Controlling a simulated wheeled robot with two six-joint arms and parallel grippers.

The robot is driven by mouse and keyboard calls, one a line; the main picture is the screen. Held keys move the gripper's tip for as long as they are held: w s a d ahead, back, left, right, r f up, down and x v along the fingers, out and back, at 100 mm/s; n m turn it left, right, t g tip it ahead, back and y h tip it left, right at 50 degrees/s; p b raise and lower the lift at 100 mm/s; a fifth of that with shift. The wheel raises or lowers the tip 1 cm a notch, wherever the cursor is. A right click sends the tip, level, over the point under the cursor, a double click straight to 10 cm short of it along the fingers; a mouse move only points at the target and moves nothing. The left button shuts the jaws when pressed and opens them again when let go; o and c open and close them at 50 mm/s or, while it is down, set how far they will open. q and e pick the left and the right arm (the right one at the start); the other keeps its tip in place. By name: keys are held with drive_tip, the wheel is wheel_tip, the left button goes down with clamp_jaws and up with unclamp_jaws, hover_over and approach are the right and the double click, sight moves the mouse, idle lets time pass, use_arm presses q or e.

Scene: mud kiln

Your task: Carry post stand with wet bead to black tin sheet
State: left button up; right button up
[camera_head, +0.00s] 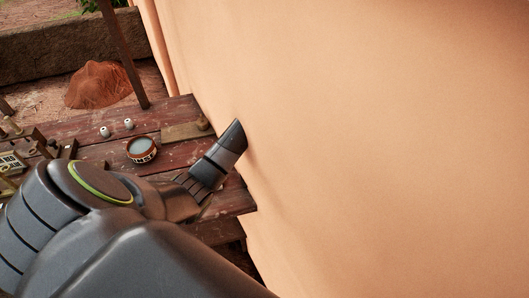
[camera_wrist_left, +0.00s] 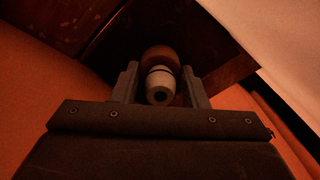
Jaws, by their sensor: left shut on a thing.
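In the left wrist view, my left gripper (camera_wrist_left: 160,70) is shut on the post stand. A pale bead with a dark hole (camera_wrist_left: 159,86) shows between the fingers, and the stand's rounded brown part (camera_wrist_left: 160,57) lies just beyond it. In the head view my left arm reaches in from the lower left to the pale wall; its fingers and the held stand cannot be made out there. I cannot pick out a black tin sheet in either view. My right gripper is not in view.
A large tan kiln wall (camera_head: 370,140) fills the right, close to my left wrist. The plank table (camera_head: 100,155) holds two small white beads (camera_head: 128,124), a round tin (camera_head: 142,149) and a flat board (camera_head: 182,132). Blocks clutter its left end. A clay heap (camera_head: 98,85) lies behind.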

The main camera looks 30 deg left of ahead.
use_arm(q)
drive_tip(key=shift+f+b, duration=0.55)
drive_tip(key=shift+f, duration=0.05)
idle(0.5)
drive_tip(key=o, duration=1.5)
drive_tip(key=shift+r, duration=0.1)
drive_tip(key=shift+r, duration=0.4)
wheel_tip(320, 180, up, 6)
drive_tip(key=shift+f+p, duration=0.1)
drive_tip(key=shift+p, duration=0.95)
wheel_tip(320, 180, up, 11)
drive_tip(key=p, duration=1)
drive_tip(key=shift+f+p, duration=0.2)
drive_tip(key=shift+p, duration=0.2)
